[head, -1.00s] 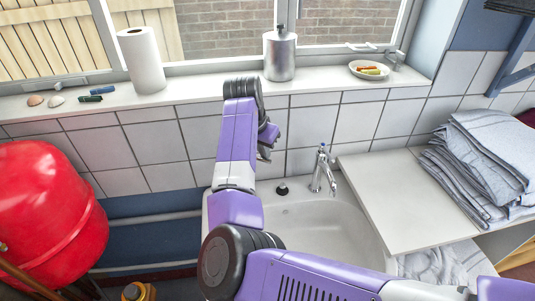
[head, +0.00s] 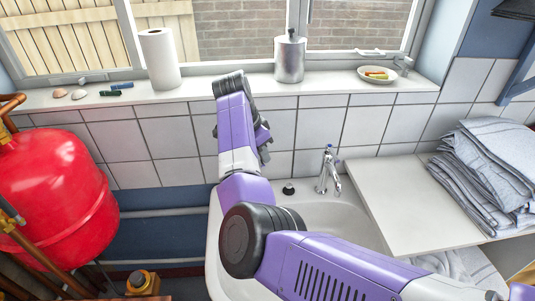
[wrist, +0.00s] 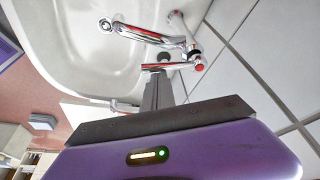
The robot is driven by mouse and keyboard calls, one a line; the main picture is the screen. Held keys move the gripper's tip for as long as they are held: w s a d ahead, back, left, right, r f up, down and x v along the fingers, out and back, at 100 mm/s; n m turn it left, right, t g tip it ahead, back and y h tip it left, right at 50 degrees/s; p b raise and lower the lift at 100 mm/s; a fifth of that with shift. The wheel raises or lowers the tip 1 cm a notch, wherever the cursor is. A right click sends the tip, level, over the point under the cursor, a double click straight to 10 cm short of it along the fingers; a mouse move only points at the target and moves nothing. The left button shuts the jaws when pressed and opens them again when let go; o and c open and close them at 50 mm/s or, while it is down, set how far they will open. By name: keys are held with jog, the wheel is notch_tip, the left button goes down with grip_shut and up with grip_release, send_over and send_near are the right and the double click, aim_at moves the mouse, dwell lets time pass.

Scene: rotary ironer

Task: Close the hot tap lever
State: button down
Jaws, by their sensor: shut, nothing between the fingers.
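The hot tap's red-marked cap (wrist: 199,67) shows in the wrist view, with a chrome lever (wrist: 158,66) reaching left from it. My gripper (wrist: 158,82) is shut and empty, its fingertips at or very close to that lever; contact cannot be told. In the head view my gripper (head: 264,150) is by the tiled wall, left of the blue-marked chrome tap (head: 328,172). The hot tap is not clearly visible there, probably hidden by my arm. A chrome spout (wrist: 140,33) shows in the wrist view, over the white sink (wrist: 80,60).
A worktop (head: 400,195) with folded cloths (head: 490,165) is right of the sink (head: 345,218). A red tank (head: 50,200) with pipes stands left. The sill holds a paper roll (head: 160,60), a metal bottle (head: 289,58) and a dish (head: 378,75). A small black object (head: 288,188) is on the sink's back edge.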

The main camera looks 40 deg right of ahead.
jog(key=shift+w+a, duration=0.15)
jog(key=shift+a, duration=0.5)
jog(key=shift+w+a, duration=0.1)
jog(key=shift+a, duration=0.1)
jog(key=s+d+r+p, duration=0.1)
jog(key=s+d+p, duration=0.1)
jog(key=d, duration=0.2)
jog(key=w+b+v, duration=0.1)
jog(key=b+v, duration=0.1)
jog(key=v, duration=0.7)
jog(key=shift+r+b, duration=0.3)
jog(key=shift+w, duration=0.15)
